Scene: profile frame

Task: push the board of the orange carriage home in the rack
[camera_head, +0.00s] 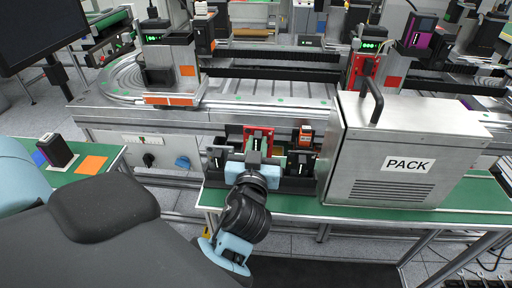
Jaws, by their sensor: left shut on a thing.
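The dark rack (228,140) stands on the green bench top, left of the silver PACK box. A red carriage (258,131) sits upright at its middle. An orange carriage (305,133) stands to the right of it. My left gripper (255,158) is at the front of the rack, just before the red carriage and left of the orange one. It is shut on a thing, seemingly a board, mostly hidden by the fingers. How deep any board sits in the rack cannot be told. My right gripper is out of view.
The PACK box (405,162) with a black handle stands close on the right. A conveyor (245,90) runs behind the rack. On the left a small green table (117,158) holds a dark device and an orange square. Bare green bench (320,207) lies in front.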

